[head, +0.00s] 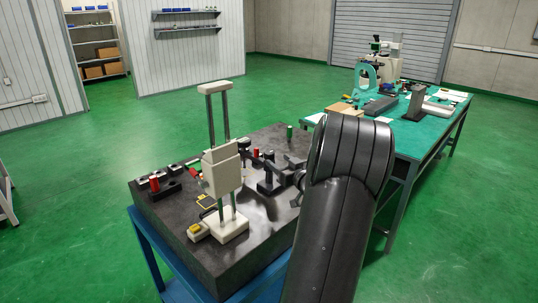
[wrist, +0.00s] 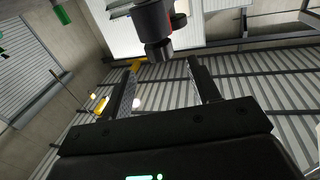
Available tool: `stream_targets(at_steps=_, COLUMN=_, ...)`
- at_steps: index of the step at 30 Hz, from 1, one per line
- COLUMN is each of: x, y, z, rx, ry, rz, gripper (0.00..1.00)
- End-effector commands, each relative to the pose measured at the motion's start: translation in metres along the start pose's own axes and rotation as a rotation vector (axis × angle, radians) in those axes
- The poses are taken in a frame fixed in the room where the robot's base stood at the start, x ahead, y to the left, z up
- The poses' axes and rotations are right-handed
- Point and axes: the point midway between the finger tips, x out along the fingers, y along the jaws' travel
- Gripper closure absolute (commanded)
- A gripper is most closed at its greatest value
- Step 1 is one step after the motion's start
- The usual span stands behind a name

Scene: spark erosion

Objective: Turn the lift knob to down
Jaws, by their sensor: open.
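My gripper (wrist: 162,78) is open in the wrist view, with its two fingers apart and nothing between them. A dark cylindrical part with a red band and a narrower end (wrist: 158,48) hangs into the wrist view just beyond the fingertips, apart from them. I cannot tell whether it is the lift knob. In the head view, a cream two-rod column device (head: 222,168) stands on the dark stone plate (head: 160,218). No knob can be picked out for certain there. My arm covers the plate's right side and hides much of my gripper.
Small black and red fixtures, including a red-topped one (head: 154,183), crowd the plate. A green-topped bench (head: 425,138) with instruments stands behind at right.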

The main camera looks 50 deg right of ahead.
Motion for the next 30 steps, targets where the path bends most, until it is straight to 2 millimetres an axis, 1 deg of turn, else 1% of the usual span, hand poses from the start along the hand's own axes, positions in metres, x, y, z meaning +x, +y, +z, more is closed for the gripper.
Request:
stream_targets(at_steps=1, x=0.011, y=-0.001, z=0.0, rx=0.0, ry=0.001, rz=-0.002, gripper=0.44)
stream_targets(at_steps=6, x=0.043, y=0.0, z=0.0, rx=0.0, ry=0.001, rz=-0.001, gripper=0.44)
stream_targets(at_steps=9, x=0.057, y=0.0, z=0.0, rx=-0.001, ry=0.001, rz=0.0, gripper=0.44)
stream_targets(at_steps=12, x=0.066, y=0.0, z=0.0, rx=0.0, ry=0.001, rz=0.0, gripper=0.44)
stream_targets(at_steps=16, x=0.071, y=0.0, z=0.0, rx=0.0, ry=0.0, rz=0.001, gripper=0.44)
stream_targets(at_steps=23, x=0.072, y=0.0, z=0.0, rx=0.0, ry=0.0, rz=0.001, gripper=0.44)
stream_targets(at_steps=26, x=0.072, y=0.0, z=0.0, rx=0.0, ry=0.0, rz=0.001, gripper=0.51)
stream_targets(at_steps=30, x=0.072, y=0.0, z=0.0, rx=0.0, ry=0.0, rz=0.001, gripper=0.62)
